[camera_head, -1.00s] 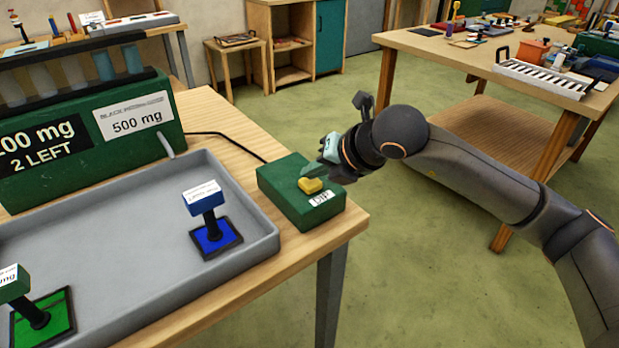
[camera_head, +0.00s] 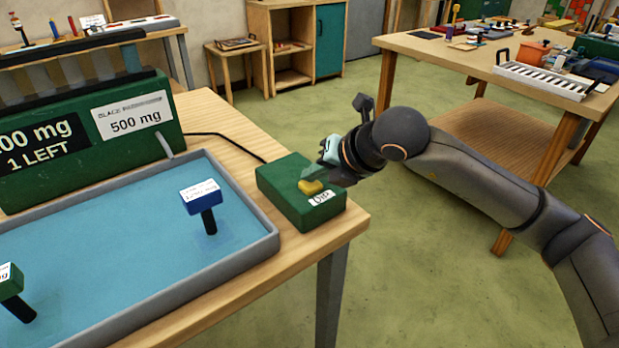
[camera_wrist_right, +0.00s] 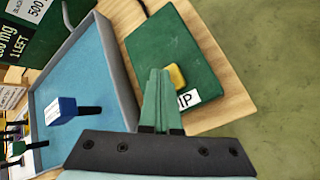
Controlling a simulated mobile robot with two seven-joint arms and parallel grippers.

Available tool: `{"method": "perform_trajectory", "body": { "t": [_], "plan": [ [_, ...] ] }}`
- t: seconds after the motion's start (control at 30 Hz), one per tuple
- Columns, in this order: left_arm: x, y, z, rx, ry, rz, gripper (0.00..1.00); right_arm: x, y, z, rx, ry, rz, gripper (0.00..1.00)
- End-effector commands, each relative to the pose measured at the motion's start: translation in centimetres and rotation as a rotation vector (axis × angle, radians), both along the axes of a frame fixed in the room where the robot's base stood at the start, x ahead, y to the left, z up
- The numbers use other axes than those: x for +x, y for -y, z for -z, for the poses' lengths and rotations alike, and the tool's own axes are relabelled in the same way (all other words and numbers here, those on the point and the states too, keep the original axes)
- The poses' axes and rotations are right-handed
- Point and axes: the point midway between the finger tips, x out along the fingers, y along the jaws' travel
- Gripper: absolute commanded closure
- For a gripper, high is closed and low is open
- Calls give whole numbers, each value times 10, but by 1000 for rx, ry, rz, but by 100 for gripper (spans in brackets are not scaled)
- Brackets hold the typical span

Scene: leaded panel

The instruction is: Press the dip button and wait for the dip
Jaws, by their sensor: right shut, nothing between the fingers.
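The green dip box (camera_head: 286,200) sits at the table's right corner, with a yellow button (camera_head: 311,186) on top and a white "DIP" label. My right gripper (camera_head: 318,176) is shut and empty, its fingertips at the button. In the right wrist view the shut fingers (camera_wrist_right: 161,75) lie just left of the yellow button (camera_wrist_right: 176,76); whether they touch it I cannot tell. The grey tray (camera_head: 262,245) is filled with blue liquid. A blue-topped stand (camera_head: 201,195) and a green-topped stand (camera_head: 10,284) rise from it, their bases submerged. My left gripper is not in view.
A green machine (camera_head: 90,140) with clear tubes stands behind the tray, reading "500 mg" and "1 LEFT". A cable runs from it to the box. A second table (camera_head: 440,45) with many items stands at the back right, with open floor between.

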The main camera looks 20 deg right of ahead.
Motion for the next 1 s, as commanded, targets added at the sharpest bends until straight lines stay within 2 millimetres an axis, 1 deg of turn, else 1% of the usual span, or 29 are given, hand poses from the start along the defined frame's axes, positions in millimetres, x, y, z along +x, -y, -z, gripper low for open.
{"method": "perform_trajectory", "body": {
  "t": [0.2,0.47,0.57,1.0],
  "plan": [
    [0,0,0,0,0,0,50,0,0,-6,0,-3,-1,100],
    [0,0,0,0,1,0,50,0,0,-8,0,-1,-1,100],
    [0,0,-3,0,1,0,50,0,0,-11,0,-1,-1,100],
    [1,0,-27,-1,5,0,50,0,0,-54,1,0,0,100]
  ]
}}
